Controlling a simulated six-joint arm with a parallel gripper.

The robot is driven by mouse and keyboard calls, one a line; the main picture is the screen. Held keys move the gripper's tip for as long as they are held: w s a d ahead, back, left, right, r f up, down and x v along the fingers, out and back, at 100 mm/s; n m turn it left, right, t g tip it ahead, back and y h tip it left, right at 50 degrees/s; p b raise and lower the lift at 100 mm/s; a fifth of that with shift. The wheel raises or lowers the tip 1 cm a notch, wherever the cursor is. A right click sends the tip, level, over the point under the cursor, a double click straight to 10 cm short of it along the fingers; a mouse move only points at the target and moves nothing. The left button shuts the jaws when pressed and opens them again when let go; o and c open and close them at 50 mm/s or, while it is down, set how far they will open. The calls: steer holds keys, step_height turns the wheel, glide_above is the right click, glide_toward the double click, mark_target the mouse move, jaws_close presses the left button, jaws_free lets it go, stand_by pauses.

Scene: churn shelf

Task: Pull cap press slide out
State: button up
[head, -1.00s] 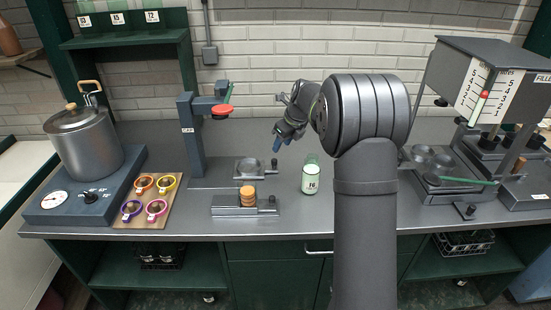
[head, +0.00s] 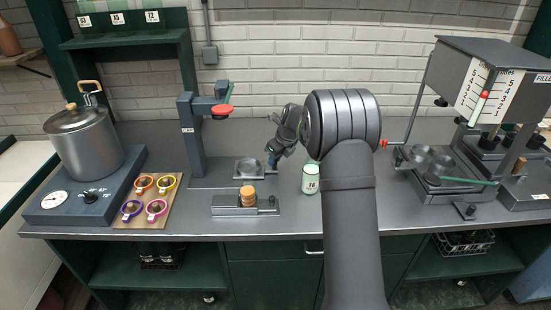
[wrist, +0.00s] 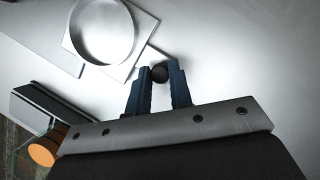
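The cap press (head: 192,135) stands left of centre, with a dark column and a red disc (head: 222,109) on its arm. Its slide (head: 249,168) holds a round metal cup and has a dark knob at its right end. The slide also shows in the wrist view (wrist: 138,50), with the black knob (wrist: 160,73) on a short rod. My gripper (head: 273,161) is at the knob, pointing down. In the wrist view its two blue fingers (wrist: 159,75) are apart, with the knob between or just past their tips. I cannot see clear contact.
A metal holder with a stack of tan caps (head: 248,197) sits in front of the press. A green-white jar (head: 311,180) stands right of my gripper. Left are coloured cups (head: 157,207) on a board and a pot (head: 85,145). The filler (head: 490,80) stands right.

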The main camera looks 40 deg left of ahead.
jaws_close()
steer(key=shift+w+d, duration=1.4)
steer(key=o, duration=0.6)
jaws_free()
steer(key=shift+o, duration=0.2)
steer(key=v, duration=1.7)
steer(key=shift+r, duration=0.25)
